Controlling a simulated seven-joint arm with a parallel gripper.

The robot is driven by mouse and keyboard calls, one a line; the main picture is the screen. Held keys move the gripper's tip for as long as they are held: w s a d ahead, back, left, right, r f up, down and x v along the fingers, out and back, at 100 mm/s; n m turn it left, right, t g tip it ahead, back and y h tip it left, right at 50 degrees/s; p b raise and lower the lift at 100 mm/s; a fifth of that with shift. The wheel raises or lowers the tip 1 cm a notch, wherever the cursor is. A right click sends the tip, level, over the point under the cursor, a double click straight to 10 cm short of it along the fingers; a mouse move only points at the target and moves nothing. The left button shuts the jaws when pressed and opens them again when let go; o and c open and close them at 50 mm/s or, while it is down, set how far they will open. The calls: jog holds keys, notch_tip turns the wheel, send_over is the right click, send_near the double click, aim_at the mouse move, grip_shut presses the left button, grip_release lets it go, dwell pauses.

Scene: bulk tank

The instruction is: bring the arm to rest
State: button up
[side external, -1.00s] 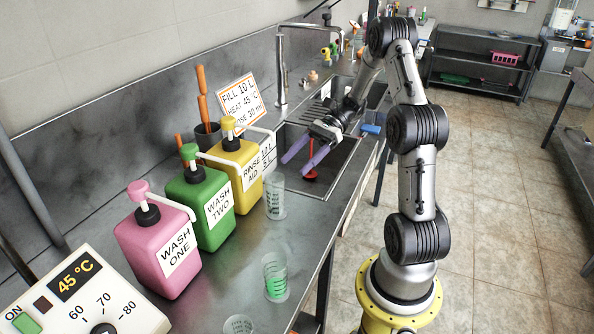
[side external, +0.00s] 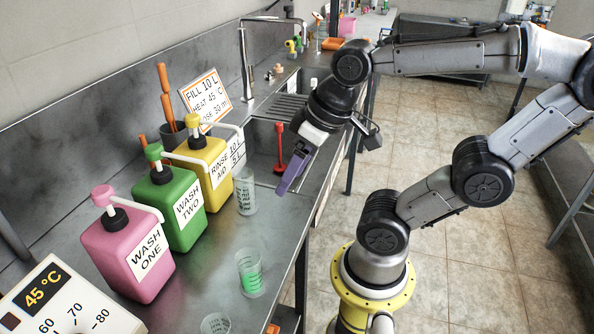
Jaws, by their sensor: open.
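My gripper (side external: 287,184) has purple fingers and points down over the near edge of the sink (side external: 262,139). It is open, and I see nothing between its fingers. The fingers overlap each other from this angle, so the gap is hard to see. My arm bends out to the right over the floor and comes back in over the counter. A red upright tool (side external: 280,150) stands in the sink just left of the fingers, apart from them as far as I can tell.
Pink (side external: 130,252), green (side external: 168,206) and yellow (side external: 203,168) pump bottles line the counter. A clear beaker (side external: 246,192), a beaker with green liquid (side external: 250,273) and another beaker (side external: 215,325) stand in front. A tap (side external: 243,60) rises behind the sink. Floor (side external: 450,270) is clear at right.

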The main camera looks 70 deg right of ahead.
jog(key=shift+s+a+r+n+t, duration=0.15)
jog(key=shift+s+n+t, duration=0.2)
jog(key=shift+n+t, duration=0.25)
